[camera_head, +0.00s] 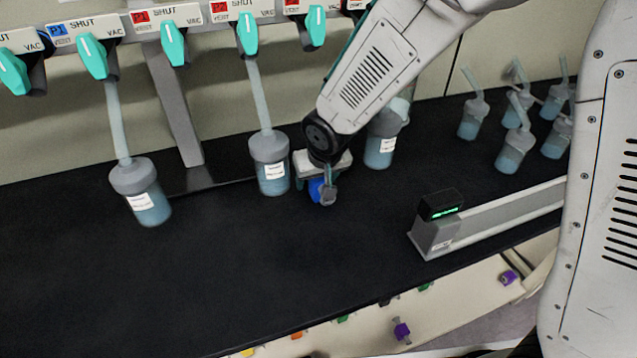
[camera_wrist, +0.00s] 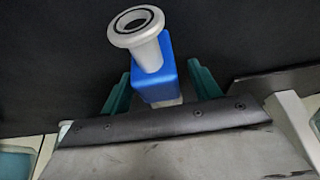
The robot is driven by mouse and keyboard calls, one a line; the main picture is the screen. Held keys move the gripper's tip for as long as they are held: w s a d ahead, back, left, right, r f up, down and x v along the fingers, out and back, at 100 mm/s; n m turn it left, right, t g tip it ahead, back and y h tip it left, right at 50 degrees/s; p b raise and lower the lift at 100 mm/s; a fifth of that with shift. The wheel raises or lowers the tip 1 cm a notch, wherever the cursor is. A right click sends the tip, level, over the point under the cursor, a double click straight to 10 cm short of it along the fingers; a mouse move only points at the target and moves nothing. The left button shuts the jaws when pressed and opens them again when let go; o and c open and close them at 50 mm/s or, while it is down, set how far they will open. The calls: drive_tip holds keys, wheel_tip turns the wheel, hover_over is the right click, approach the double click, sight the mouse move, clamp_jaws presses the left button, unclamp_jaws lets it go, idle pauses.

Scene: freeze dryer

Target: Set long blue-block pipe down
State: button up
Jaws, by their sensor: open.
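The blue-block pipe (camera_wrist: 152,78) has a blue block and a pale grey flanged pipe end. In the wrist view it lies between the two teal fingers of my gripper (camera_wrist: 160,88), with a visible gap on each side. The fingers are open around it. In the head view the blue block (camera_head: 317,190) shows just below my gripper (camera_head: 325,180), over the black bench (camera_head: 230,250). Part of the pipe is hidden by my gripper. I cannot tell its full length or exactly how it rests on the bench.
Flasks with blue liquid stand close by, one left of my gripper (camera_head: 270,165) and one right (camera_head: 380,150). Several more flasks (camera_head: 515,135) stand at the far right. A grey rail with a black display (camera_head: 440,205) is to the right. The bench's left front is clear.

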clamp_jaws()
drive_tip(key=shift+r, duration=0.1)
